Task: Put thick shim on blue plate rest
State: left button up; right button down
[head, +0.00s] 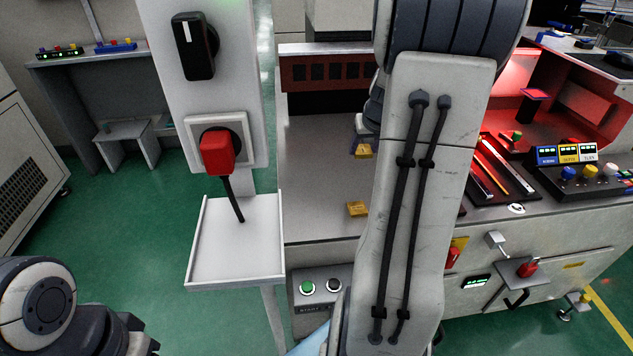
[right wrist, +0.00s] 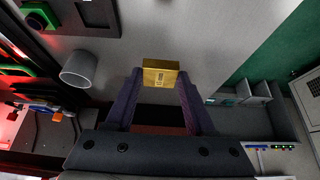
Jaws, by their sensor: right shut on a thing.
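A gold-yellow block with dark markings (right wrist: 160,78) sits between the fingertips of my right gripper (right wrist: 159,72), which is shut on it. In the head view the held block (head: 364,152) shows just left of my right forearm, over the grey worktop, and my right gripper (head: 362,143) is partly hidden behind that arm. A second gold-yellow block (head: 357,209) lies on the worktop near its front edge. I cannot tell from the markings which shim is the thick one. I cannot make out the blue plate rest for certain. My left gripper is out of view.
The grey worktop (head: 320,185) is mostly clear left of my arm. A post with a red plug (head: 217,151) and a white tray (head: 236,250) stands at its left. A red-lit bay and a control box (head: 575,170) are at the right. A grey cup (right wrist: 79,70) shows in the wrist view.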

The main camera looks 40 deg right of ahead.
jog(key=p, duration=0.2)
send_near(317, 181)
jog(key=d, duration=0.1)
jog(key=w+d, duration=0.1)
jog(key=shift+d+r, duration=0.2)
jog(key=shift+d, duration=0.2)
jog(key=p, duration=0.2)
jog(key=w+a+p, duration=0.1)
jog(key=p, duration=0.1)
jog(key=shift+w+f+p, duration=0.15)
jog(key=shift+f+p, duration=0.15)
jog(key=shift+p, duration=0.05)
jog(key=shift+w+a+f, duration=0.1)
jog(key=shift+f, duration=0.3)
jog(key=shift+f+b, duration=0.65)
jog(key=shift+f, duration=1.4)
jog(key=shift+f, duration=0.1)
jog(key=shift+c, duration=1.3)
grip_release()
